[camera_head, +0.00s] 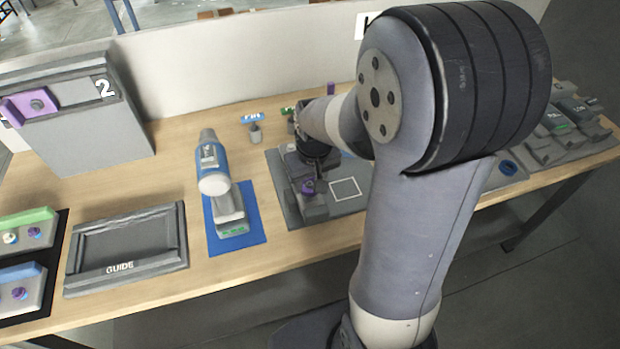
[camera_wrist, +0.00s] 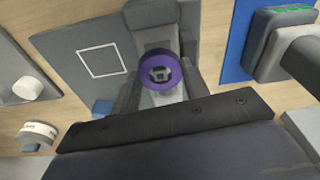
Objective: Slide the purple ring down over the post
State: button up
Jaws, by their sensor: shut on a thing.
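The purple ring (camera_wrist: 175,87) sits between the two fingers of my gripper (camera_wrist: 162,85), which is shut on it. In the head view the ring (camera_head: 309,187) shows small and dark below my gripper (camera_head: 312,172), over a grey block on the grey board (camera_head: 344,204). Through the ring's hole in the wrist view I see a grey shape (camera_wrist: 160,73), perhaps the top of the post. I cannot tell whether the ring is around it or only above it. The post's sides are hidden by the ring and the gripper.
A white square outline (camera_wrist: 104,62) marks bare board beside the ring. A blue and grey drill-like tool (camera_head: 214,175) stands on a blue mat (camera_head: 252,214) to the left. A GUIDE tray (camera_head: 125,250) lies farther left. My arm hides much of the table's right.

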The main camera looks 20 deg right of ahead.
jog(key=shift+f, duration=0.25)
dwell(0.3)
jog(key=shift+f+b, duration=0.25)
jog(key=shift+b, duration=0.15)
jog(key=shift+f, duration=0.2)
jog(key=shift+f+b, duration=0.25)
jog(key=shift+b, duration=0.1)
jog(key=shift+f, duration=0.1)
dwell(0.6)
jog(key=shift+f+b, duration=0.35)
jog(key=shift+b, duration=0.05)
jog(key=shift+f, duration=0.25)
dwell(0.3)
jog(key=o, duration=1.1)
